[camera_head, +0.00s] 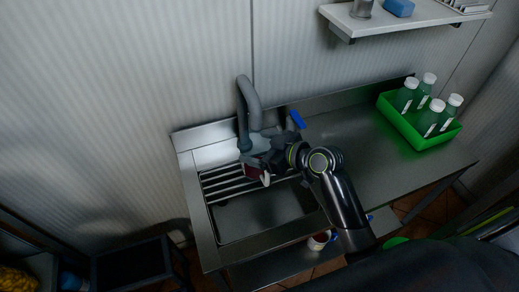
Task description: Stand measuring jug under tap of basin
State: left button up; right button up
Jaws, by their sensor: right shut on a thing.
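The metal basin (262,216) is set in a steel counter, with a slatted rack (222,185) across its back part. The grey curved tap (249,100) rises behind it. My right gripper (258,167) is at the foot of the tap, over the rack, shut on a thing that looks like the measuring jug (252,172). I cannot tell whether the jug touches the rack. My left gripper is not in view.
A green crate (411,130) with several white-capped green bottles stands on the counter's right end. A blue item (297,119) is behind my right gripper. A wall shelf (405,20) hangs above. A red and white container (318,241) is below the counter's front. The counter's middle right is clear.

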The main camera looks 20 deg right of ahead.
jog(key=shift+f, duration=0.75)
jog(key=shift+f, duration=0.2)
jog(key=o, duration=1.3)
jog(key=shift+r, duration=0.1)
